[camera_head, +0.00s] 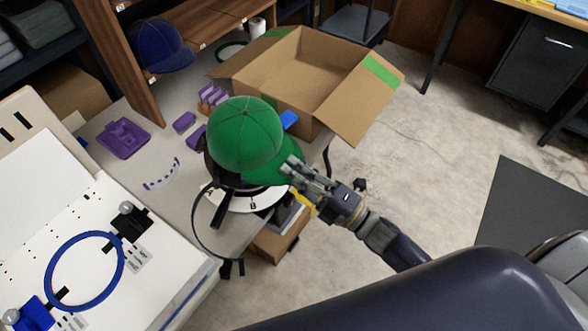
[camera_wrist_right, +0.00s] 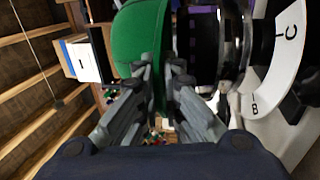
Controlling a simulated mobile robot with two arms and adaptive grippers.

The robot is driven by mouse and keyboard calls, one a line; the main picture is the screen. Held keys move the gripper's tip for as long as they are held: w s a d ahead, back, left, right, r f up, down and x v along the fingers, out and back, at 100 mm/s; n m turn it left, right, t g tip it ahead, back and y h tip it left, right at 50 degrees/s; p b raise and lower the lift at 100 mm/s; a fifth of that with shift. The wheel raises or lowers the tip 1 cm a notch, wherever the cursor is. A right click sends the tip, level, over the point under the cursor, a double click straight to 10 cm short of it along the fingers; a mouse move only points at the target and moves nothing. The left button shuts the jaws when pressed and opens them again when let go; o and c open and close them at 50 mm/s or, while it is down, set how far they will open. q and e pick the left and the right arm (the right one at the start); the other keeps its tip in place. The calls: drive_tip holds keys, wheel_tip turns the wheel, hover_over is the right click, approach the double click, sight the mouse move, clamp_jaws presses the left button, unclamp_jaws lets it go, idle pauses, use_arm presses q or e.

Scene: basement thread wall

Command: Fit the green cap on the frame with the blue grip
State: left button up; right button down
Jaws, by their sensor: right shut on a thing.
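The green cap (camera_head: 244,135) appears upright, crown up, over a dark round stand with a white lettered ring (camera_head: 240,204) at its base. I cannot tell whether it rests on the stand or is held just above it. My right gripper (camera_head: 291,172) is shut on the cap's brim at its right side. In the right wrist view the green cap (camera_wrist_right: 138,42) reaches between the fingers (camera_wrist_right: 165,75), beside the stand and its white ring (camera_wrist_right: 286,62). A small blue piece (camera_head: 290,120) shows just behind the cap; it may be the blue grip. The cap hides most of the frame.
An open cardboard box (camera_head: 290,75) stands behind the cap. Purple parts (camera_head: 123,138) lie on the grey table to the left. A white machine with a blue hoop (camera_head: 118,262) is at front left. A blue cap (camera_head: 160,45) sits by the shelf.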

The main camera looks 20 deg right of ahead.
drive_tip(key=shift+f+b, duration=0.4)
drive_tip(key=shift+w+f+b, duration=0.1)
drive_tip(key=shift+f+b, duration=0.3)
drive_tip(key=shift+f, duration=0.05)
drive_tip(key=shift+a+f, duration=0.1)
drive_tip(key=shift+w, duration=0.1)
idle(0.6)
